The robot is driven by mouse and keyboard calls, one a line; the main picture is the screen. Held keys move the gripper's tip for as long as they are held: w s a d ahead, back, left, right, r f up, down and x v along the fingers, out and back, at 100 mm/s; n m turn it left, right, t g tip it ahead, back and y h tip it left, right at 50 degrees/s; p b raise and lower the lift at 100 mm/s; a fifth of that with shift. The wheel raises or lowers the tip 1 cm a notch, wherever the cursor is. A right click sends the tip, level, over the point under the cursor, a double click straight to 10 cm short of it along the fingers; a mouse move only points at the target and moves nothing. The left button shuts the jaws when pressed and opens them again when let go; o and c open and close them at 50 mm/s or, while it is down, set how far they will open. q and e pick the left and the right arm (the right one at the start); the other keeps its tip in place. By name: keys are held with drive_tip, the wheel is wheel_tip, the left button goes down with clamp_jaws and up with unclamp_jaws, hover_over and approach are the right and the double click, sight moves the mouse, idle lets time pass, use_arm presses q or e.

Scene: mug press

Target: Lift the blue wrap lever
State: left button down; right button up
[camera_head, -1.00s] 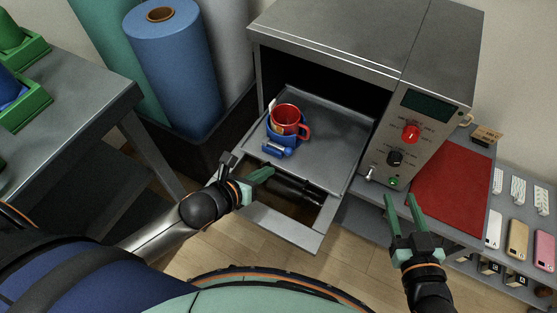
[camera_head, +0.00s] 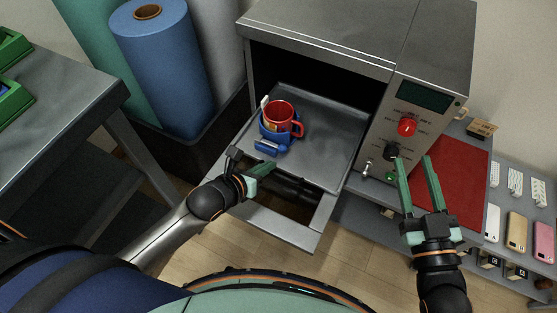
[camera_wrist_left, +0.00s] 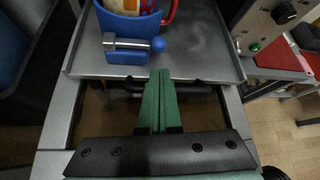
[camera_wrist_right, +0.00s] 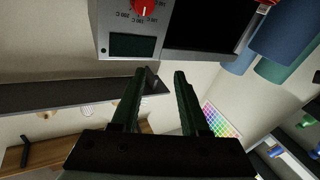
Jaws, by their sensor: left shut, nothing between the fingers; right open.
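The red mug (camera_head: 284,112) sits in a blue wrap (camera_head: 264,128) on the grey pulled-out tray. The blue wrap lever (camera_head: 266,145) is at the wrap's front. In the left wrist view it is a silver bar ending in a blue ball (camera_wrist_left: 158,44), lying across a blue block. My left gripper (camera_head: 266,168) is shut and empty, just in front of the lever and apart from it. Its green fingertips (camera_wrist_left: 159,74) point toward the ball end. My right gripper (camera_head: 412,160) is open and empty, in front of the press's control panel.
The press (camera_head: 330,30) stands open behind the tray (camera_head: 338,118). Its panel has a red knob (camera_head: 408,127) and a black knob (camera_head: 391,151). Blue and green rolls stand at the left. A red mat (camera_head: 460,180) and several phones lie on the right shelf.

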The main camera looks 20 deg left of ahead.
sight(272, 144)
use_arm(q)
drive_tip(key=b+x, duration=0.2)
drive_tip(key=x, duration=0.3)
drive_tip(key=shift+w+f, duration=0.1)
drive_tip(key=shift+w, duration=0.1)
drive_tip(key=shift+w+d+f, duration=0.1)
drive_tip(key=shift+w, duration=0.1)
use_arm(e)
drive_tip(key=s+r+n+t+y, duration=0.2)
drive_tip(key=r, duration=0.4)
drive_tip(key=s+a+r+n+t+y, duration=0.1)
drive_tip(key=r+n+t+y, duration=0.1)
drive_tip(key=r, duration=0.4)
drive_tip(key=shift+s+y, duration=0.4)
drive_tip(key=shift+y, duration=0.2)
drive_tip(key=shift+w, duration=0.1)
